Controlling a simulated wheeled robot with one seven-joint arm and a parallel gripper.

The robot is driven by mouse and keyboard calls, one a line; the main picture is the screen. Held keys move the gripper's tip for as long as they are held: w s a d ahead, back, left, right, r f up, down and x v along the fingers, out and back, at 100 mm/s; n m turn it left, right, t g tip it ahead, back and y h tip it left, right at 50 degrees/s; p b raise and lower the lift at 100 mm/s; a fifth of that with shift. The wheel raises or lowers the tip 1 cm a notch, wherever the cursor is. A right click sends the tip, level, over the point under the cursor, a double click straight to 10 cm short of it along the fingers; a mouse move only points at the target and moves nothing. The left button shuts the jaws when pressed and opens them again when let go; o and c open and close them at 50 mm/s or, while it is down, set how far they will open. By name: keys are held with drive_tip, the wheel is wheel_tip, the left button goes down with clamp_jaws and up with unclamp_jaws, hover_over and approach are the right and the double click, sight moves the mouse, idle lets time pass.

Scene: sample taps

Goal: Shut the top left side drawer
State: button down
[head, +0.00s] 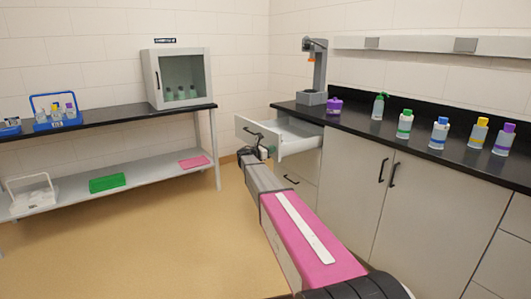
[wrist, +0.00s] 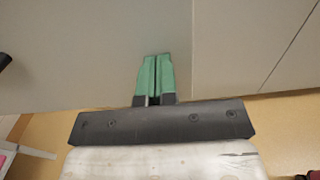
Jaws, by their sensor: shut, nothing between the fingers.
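The top left side drawer (head: 294,143) is pulled well out of the cabinet under the black counter, its white inside showing. Its grey front (head: 243,132) has a dark handle (head: 254,129). My gripper (wrist: 156,58) has its green fingers together with nothing between them.
Below the open drawer is another drawer with a dark handle (head: 291,179), which looks shut. Cabinet doors (head: 386,205) stand to the right. Several bottles and a purple-lidded jar (head: 334,107) stand on the counter. A side bench (head: 110,121) is at left; the floor (head: 130,240) between is clear.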

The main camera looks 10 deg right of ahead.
sight(317, 137)
drive_tip(key=x, duration=3.5)
drive_tip(key=shift+s+r, duration=0.1)
drive_tip(key=shift+r, duration=0.05)
drive_tip(key=v, duration=1.5)
drive_tip(key=s+a+f+m+g+y, duration=0.1)
drive_tip(key=s+a+f+m+y, duration=0.3)
drive_tip(key=s, duration=0.6)
drive_tip(key=s+a+f+m+g+y, duration=0.1)
drive_tip(key=s+a+f+m+g, duration=0.1)
drive_tip(key=s+a+f+m, duration=0.45)
drive_tip(key=s+a+f+m+g+y, duration=0.1)
drive_tip(key=s+a+f+m+y, duration=0.25)
drive_tip(key=s, duration=0.95)
drive_tip(key=s+a+f+m+g+y, duration=0.1)
drive_tip(key=s+a+f+m+y, duration=0.1)
drive_tip(key=s+a, duration=0.3)
drive_tip(key=s+a+f+m+g+y, duration=0.1)
drive_tip(key=s+a, duration=0.5)
drive_tip(key=s, duration=0.6)
drive_tip(key=s+a+f+m+y, duration=0.3)
drive_tip(key=s+a+m+y, duration=0.2)
drive_tip(key=s, duration=0.3)
drive_tip(key=shift+s+a+f+g, duration=0.2)
drive_tip(key=shift+s+a+g, duration=0.2)
drive_tip(key=shift+a, duration=0.2)
